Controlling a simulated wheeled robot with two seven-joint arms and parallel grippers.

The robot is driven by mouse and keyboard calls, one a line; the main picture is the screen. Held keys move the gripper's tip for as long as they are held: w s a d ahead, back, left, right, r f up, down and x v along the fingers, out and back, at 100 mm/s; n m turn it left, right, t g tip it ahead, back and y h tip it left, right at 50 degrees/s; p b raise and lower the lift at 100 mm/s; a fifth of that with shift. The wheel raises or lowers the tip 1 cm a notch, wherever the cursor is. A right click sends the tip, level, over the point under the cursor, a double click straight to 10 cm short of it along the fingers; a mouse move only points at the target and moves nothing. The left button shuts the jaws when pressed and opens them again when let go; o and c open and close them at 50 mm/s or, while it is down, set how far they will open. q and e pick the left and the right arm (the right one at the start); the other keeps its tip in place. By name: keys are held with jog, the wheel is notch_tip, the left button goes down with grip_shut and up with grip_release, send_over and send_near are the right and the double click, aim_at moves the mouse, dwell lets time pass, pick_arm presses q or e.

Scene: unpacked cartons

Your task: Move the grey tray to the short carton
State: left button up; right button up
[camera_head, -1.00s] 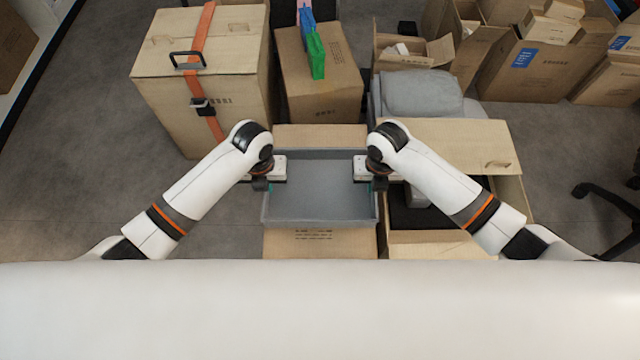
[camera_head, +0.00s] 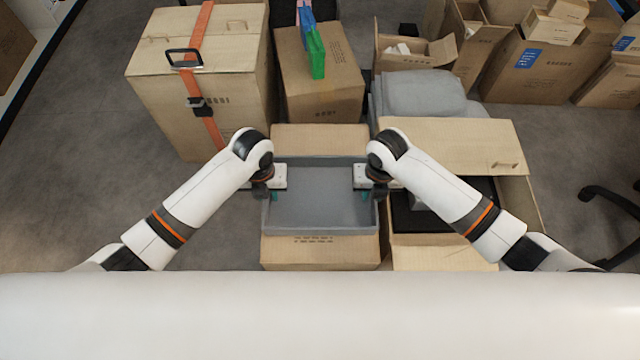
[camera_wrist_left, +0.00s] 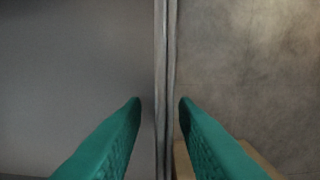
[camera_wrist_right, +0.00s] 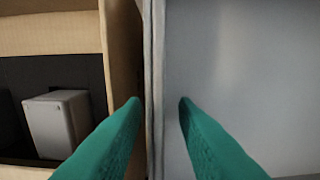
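The grey tray (camera_head: 320,222) is upright and level over a low carton (camera_head: 320,252), between that carton's front and back panels. I cannot tell whether it rests there. My left gripper (camera_head: 270,192) is at the tray's left wall, and my right gripper (camera_head: 366,190) is at its right wall. In the left wrist view the green fingers (camera_wrist_left: 160,102) stand open on both sides of the tray wall (camera_wrist_left: 166,60), with gaps. In the right wrist view the fingers (camera_wrist_right: 160,102) likewise straddle the opposite wall (camera_wrist_right: 154,60), apart from it.
An open carton (camera_head: 450,145) with dark contents stands close on the right. A tall strapped carton (camera_head: 180,110) is at back left, and a carton with coloured items (camera_head: 320,90) is behind. More cartons fill the back right. Floor at left is clear.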

jog(key=shift+r, duration=0.3)
pick_arm(q)
notch_tip(320, 180, up, 12)
pick_arm(e)
notch_tip(320, 180, up, 12)
jog(key=shift+f, duration=0.25)
dwell(0.6)
